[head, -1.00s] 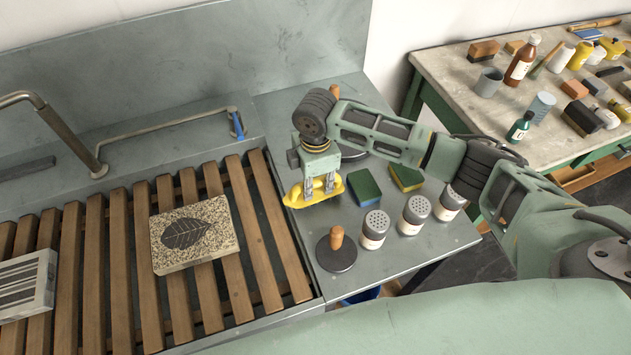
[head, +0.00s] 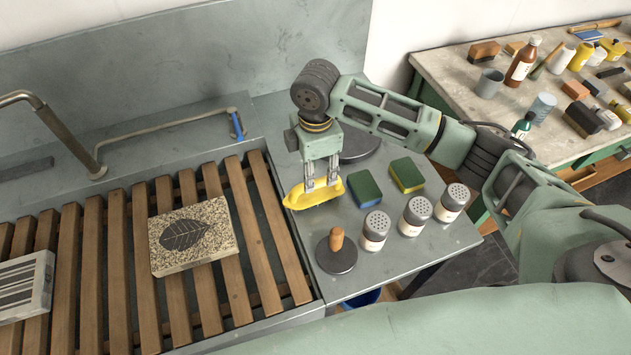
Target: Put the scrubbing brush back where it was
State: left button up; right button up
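The scrubbing brush (head: 298,199) has a yellow back and lies on the grey metal side shelf, just right of the slatted rack. My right gripper (head: 321,184) points down directly above it. Its two fingers are apart, with the tips at the upper part of the brush and no longer low around it. Any contact between fingertips and brush is hard to tell. The brush's underside is hidden. My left gripper is not in view.
On the metal shelf (head: 410,262) stand two sponges (head: 364,188) (head: 406,175), several shaker tins (head: 374,230) and a wooden-knobbed disc (head: 337,253). A dark round thing (head: 358,146) is behind my gripper. A leaf-marked stone (head: 193,236) lies on the slatted rack (head: 265,225).

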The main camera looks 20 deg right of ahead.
notch_tip(320, 180, up, 6)
jog(key=shift+b, duration=0.3)
dwell(0.4)
